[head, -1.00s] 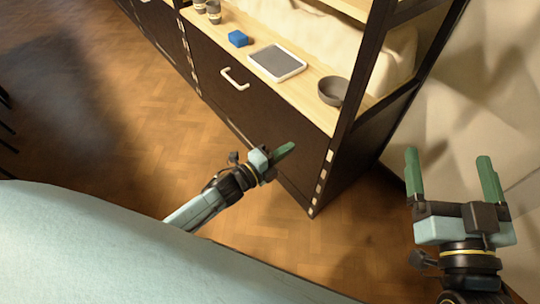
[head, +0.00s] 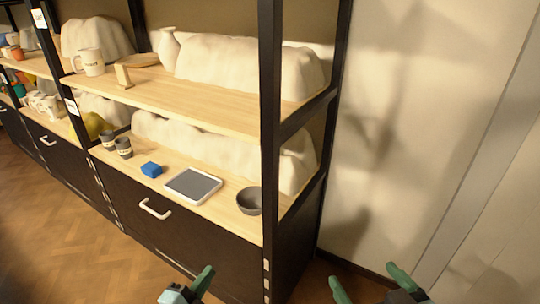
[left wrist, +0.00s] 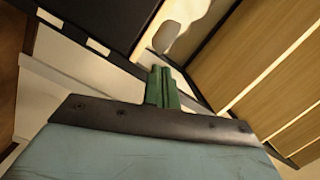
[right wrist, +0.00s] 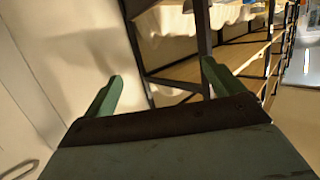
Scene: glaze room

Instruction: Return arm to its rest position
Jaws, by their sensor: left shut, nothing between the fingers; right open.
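My left gripper (head: 203,281) is at the bottom of the head view, in front of the dark cabinet. Its green fingers are together with nothing between them, as the left wrist view (left wrist: 162,86) also shows. My right gripper (head: 365,279) is at the bottom right of the head view, beside the shelf unit and before the pale wall. Its green fingers are wide apart and empty, also in the right wrist view (right wrist: 160,85). Neither gripper touches anything that I can see.
The shelf unit's lower board (head: 227,217) holds a grey bowl (head: 249,201), a grey-topped tray (head: 192,185), a blue block (head: 151,169) and two dark cups. A white drawer handle (head: 154,209) sticks out below. Wooden floor (head: 60,245) is clear at left.

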